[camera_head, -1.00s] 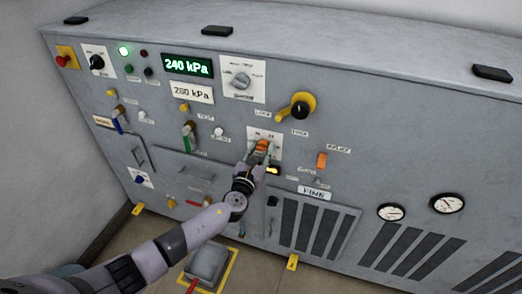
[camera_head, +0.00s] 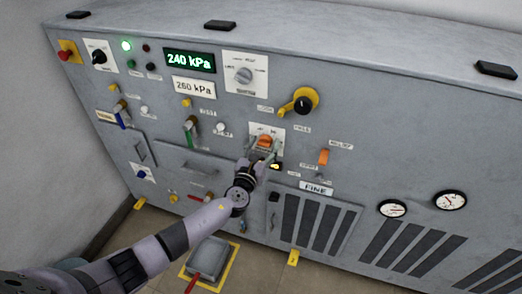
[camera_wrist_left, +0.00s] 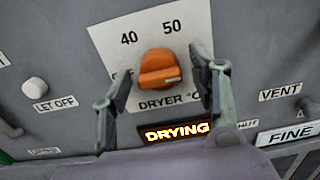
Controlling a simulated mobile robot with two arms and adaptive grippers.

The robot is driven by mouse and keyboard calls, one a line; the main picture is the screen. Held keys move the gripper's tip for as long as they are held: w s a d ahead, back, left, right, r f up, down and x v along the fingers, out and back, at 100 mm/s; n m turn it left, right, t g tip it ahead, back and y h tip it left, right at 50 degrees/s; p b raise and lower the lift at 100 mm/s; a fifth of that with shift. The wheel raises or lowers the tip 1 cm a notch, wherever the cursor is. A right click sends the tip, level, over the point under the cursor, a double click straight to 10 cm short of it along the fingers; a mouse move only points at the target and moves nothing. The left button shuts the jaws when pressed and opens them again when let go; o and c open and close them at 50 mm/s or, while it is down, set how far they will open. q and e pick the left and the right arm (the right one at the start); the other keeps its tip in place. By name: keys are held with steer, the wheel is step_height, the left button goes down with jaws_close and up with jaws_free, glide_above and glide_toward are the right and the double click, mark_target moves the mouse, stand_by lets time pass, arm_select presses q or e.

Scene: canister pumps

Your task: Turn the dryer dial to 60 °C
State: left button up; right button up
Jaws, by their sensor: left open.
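The orange dryer dial (camera_head: 265,140) sits on a white plate on the grey panel. The plate (camera_wrist_left: 152,25) shows 40 at upper left and 50 at upper right; the right finger covers the plate's right edge, and no 60 is readable. A lit DRYING sign (camera_wrist_left: 177,132) is below. My left gripper (camera_head: 264,152) is open, its fingers on either side of the dial, apart from it. My right gripper is not in view.
A green display (camera_head: 189,61) reads 240 kPa. A black-and-yellow lever (camera_head: 304,101) is above right of the dial, and an orange switch (camera_head: 323,157) is to its right. A white LET OFF button (camera_wrist_left: 35,87) is left.

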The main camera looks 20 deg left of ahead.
arm_select(q)
steer(key=s, duration=1.2)
steer(key=shift+a, duration=0.2)
steer(key=shift+f, duration=0.1)
steer(key=s+a+f+n+g+y, duration=0.1)
steer(key=s+a+f+n+g, duration=0.25)
steer(key=f, duration=0.65)
steer(key=s+a+f+n+g, duration=0.1)
steer(key=s+f+n+g, duration=0.2)
steer(key=s+f+n, duration=0.55)
steer(key=s+a+f+n+g+y, duration=0.1)
steer(key=a+f+n+g, duration=0.2)
steer(key=f, duration=0.9)
steer(key=s+d+f+n+g, duration=0.1)
steer(key=s+f+n, duration=0.5)
steer(key=s, duration=0.6)
steer(key=s+d+f+n+g+h, duration=0.1)
steer(key=s+f+n+g, duration=0.3)
steer(key=s, duration=0.7)
steer(key=s+d+f+n+g, duration=0.2)
steer(key=s+f+n, duration=0.6)
steer(key=s, duration=0.4)
steer(key=shift+s+f+n, duration=0.3)
steer(key=shift+n, duration=0.3)
